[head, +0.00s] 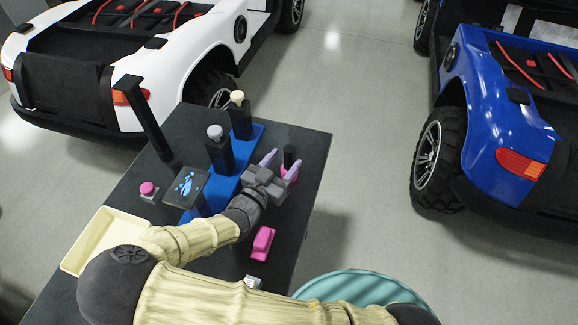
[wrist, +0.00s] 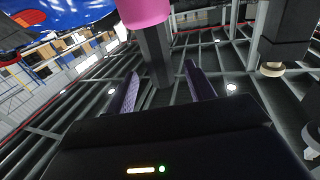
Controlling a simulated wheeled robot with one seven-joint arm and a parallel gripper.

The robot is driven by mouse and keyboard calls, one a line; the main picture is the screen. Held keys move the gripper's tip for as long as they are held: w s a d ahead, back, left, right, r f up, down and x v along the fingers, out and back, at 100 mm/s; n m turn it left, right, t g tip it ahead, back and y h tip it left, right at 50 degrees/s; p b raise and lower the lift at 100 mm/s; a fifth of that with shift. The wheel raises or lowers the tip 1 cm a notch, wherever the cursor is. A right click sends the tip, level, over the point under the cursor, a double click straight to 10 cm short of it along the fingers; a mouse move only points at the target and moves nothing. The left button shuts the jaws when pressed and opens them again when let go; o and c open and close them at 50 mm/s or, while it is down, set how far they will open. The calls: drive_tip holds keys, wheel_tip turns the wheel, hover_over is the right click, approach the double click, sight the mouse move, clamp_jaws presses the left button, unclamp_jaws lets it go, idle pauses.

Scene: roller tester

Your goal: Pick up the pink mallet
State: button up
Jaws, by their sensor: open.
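The pink mallet (head: 289,155) stands at the far right part of the dark table, its black handle up and its pink head low, partly hidden by my gripper. In the wrist view its pink head (wrist: 145,9) is at the top edge and its dark handle (wrist: 155,55) shows in the gap between the fingers. My gripper (head: 280,164) is open, with its two lilac fingers apart beside the handle. In the wrist view the gripper (wrist: 163,90) shows gaps on both sides of the handle. I cannot tell how deep the handle is between the fingers.
On the dark table (head: 310,150), two black items with pale tops (head: 215,132) (head: 237,97) stand by a blue base. A screen (head: 186,187), a pink button (head: 148,188), a cream tray (head: 78,262) and a pink block (head: 263,243) are nearer. White and blue cars stand beyond.

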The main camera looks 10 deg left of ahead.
sight(293, 149)
drive_tip(key=shift+w+d, duration=0.1)
drive_tip(key=shift+w, duration=0.05)
drive_tip(key=p+x, duration=0.1)
drive_tip(key=x, duration=0.4)
drive_tip(key=shift+c, duration=0.4)
drive_tip(key=shift+r, duration=0.1)
clamp_jaws()
